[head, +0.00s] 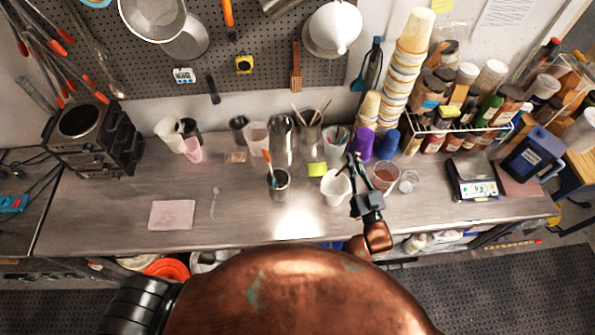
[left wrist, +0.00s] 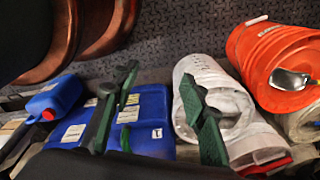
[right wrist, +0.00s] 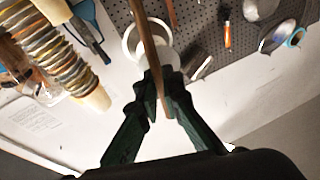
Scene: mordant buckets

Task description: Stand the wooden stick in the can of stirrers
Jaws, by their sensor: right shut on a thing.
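My right gripper (head: 362,190) is over the front of the bench, by a white cup (head: 335,188). In the right wrist view its fingers (right wrist: 162,92) are shut on a long brown wooden stick (right wrist: 153,42). I cannot clearly make out the stick in the head view. A metal can (head: 308,133) with thin wooden sticks stands at the back of the bench, left of the gripper. Another metal can (head: 279,184) nearer the front holds an orange-tipped tool. My left gripper (left wrist: 160,76) is open and empty below the bench, outside the head view.
A clear cup (head: 385,177) with brown contents stands right of my right gripper. A clear cup of coloured sticks (head: 336,140) and purple cup (head: 361,145) stand behind. A blue jug (left wrist: 150,135) and orange bucket (left wrist: 275,60) lie near my left gripper. The bench's left part is mostly clear.

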